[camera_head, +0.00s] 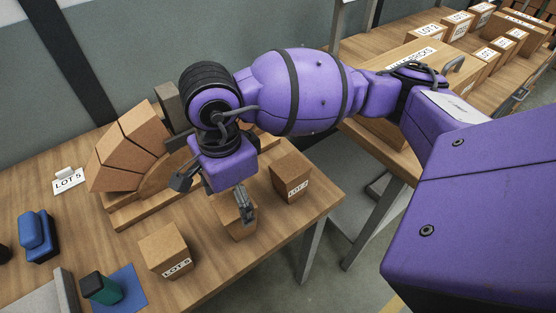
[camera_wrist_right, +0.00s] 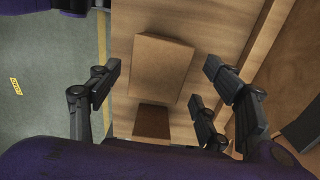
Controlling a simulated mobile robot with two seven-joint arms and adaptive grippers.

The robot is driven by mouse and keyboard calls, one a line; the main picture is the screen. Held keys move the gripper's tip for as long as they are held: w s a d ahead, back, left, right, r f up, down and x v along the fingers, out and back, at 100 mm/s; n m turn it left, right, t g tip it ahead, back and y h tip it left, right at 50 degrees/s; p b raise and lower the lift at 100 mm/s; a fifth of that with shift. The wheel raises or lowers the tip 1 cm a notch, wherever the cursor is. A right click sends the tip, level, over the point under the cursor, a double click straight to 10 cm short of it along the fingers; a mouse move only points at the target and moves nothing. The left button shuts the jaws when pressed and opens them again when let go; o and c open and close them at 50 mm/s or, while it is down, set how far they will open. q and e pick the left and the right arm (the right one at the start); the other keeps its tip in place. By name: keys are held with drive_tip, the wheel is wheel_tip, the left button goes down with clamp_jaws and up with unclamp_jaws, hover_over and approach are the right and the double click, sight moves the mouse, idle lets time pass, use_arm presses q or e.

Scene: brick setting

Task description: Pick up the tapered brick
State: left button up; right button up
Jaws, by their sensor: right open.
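Three loose tan bricks stand on the wooden table: a front brick (camera_head: 165,252) labelled LOT 6, a middle brick (camera_head: 237,226) partly hidden by my gripper, and a right brick (camera_head: 291,178) with a label. I cannot tell surely which is the tapered one. My right gripper (camera_head: 213,194) is open, fingers down, over the middle brick. In the right wrist view a tan brick (camera_wrist_right: 163,67) shows between the spread fingers of the right gripper (camera_wrist_right: 158,88), with a darker brown block face (camera_wrist_right: 152,120) below it. Contact with the fingers cannot be told. My left gripper is out of view.
An arch of wedge-shaped bricks (camera_head: 128,147) on a wooden form stands close behind the gripper. A blue object (camera_head: 38,238), a green object (camera_head: 101,289) on a blue mat (camera_head: 131,285) and a LOT 5 card (camera_head: 69,181) lie left. Boxes (camera_head: 459,24) fill another table.

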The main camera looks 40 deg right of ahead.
drive_tip(key=shift+f, duration=0.65)
drive_tip(key=f, duration=0.6)
drive_tip(key=shift+a+f, duration=0.2)
drive_tip(key=shift+f, duration=0.05)
drive_tip(key=shift+r, duration=0.1)
drive_tip(key=c, duration=1.5)
